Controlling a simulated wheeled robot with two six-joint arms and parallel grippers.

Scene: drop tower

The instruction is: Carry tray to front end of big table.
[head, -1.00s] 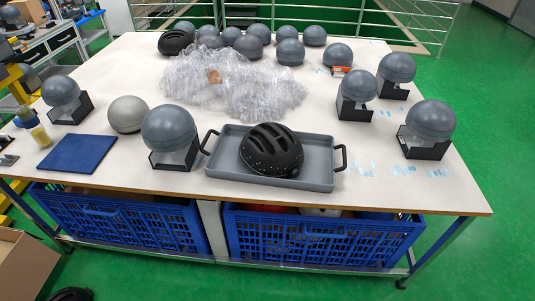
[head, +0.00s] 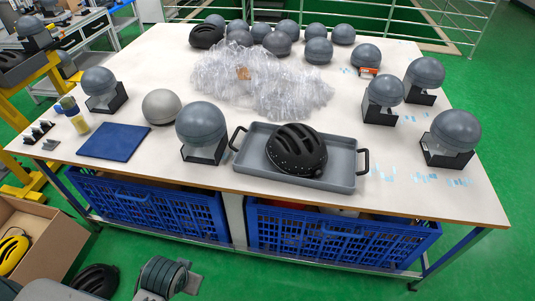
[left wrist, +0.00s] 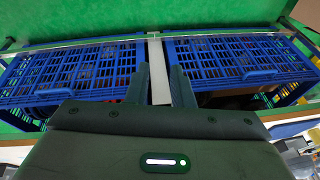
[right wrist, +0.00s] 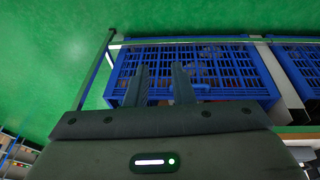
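The grey tray (head: 338,182) lies flat on the big white table (head: 460,207), close to its near edge. It has a black handle at each end, left (head: 237,137) and right (head: 364,161). A black helmet (head: 296,150) sits in the tray. My left gripper (left wrist: 160,68) is open and empty, with the table's blue crates beyond its fingers in the left wrist view. My right gripper (right wrist: 159,67) is open and empty, facing a blue crate in the right wrist view. Neither gripper touches the tray, which is in neither wrist view.
A grey head form on a black stand (head: 202,130) is just left of the tray; another (head: 451,137) stands to its right. Clear plastic wrap (head: 262,85) lies behind. A blue mat (head: 115,141) lies left. Blue crates (head: 340,235) are under the table. A cardboard box (head: 50,225) stands at lower left.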

